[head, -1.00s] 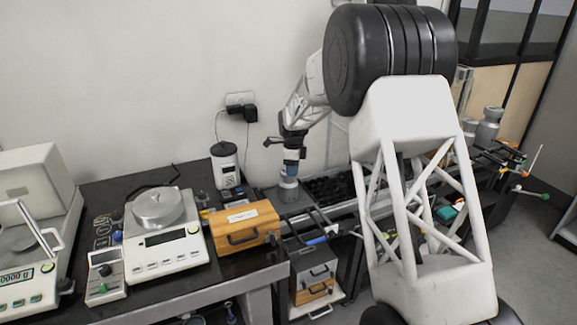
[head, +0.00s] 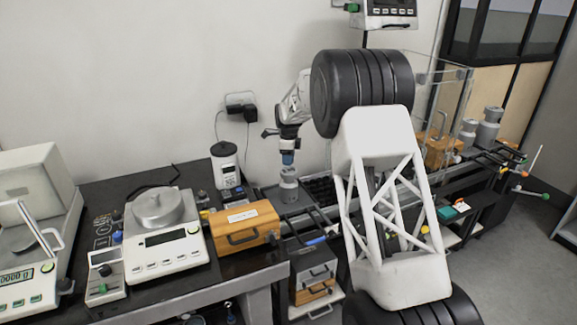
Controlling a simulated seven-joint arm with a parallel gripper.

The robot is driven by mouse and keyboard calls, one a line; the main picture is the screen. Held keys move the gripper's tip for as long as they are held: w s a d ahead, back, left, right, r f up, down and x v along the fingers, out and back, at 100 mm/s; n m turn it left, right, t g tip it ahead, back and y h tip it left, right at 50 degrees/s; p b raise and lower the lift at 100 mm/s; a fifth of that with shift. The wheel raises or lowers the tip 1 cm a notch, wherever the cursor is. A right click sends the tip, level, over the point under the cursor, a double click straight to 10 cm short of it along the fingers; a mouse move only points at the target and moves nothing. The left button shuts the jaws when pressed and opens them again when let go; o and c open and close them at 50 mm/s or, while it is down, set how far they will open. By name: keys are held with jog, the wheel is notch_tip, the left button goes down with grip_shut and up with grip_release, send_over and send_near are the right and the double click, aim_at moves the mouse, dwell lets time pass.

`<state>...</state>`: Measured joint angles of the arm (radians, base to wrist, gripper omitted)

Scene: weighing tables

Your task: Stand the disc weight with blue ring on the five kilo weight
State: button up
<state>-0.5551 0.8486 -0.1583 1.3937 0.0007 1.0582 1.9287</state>
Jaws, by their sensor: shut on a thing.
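My gripper (head: 288,152) points down near the wall, in the middle of the head view. The grey metal five kilo weight (head: 289,187) stands upright directly below, on a dark surface. The held weight is just above its top; the view is too small to tell whether they touch or how the disc is turned.
A wooden case (head: 243,225) and a balance (head: 165,245) with a metal weight on its pan stand to the left. A white canister (head: 226,168) is close left of the gripper. A black grid tray (head: 320,190) lies to the right. Several metal weights (head: 487,130) stand far right.

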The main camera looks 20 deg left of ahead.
aim_at(289, 170)
dwell(0.3)
jog(key=shift+f, duration=1.7)
jog(key=shift+f, duration=0.15)
jog(key=o, duration=1)
jog(key=shift+o, duration=0.2)
notch_tip(289, 170, up, 12)
jog(key=shift+f, duration=0.1)
jog(key=shift+r, duration=0.25)
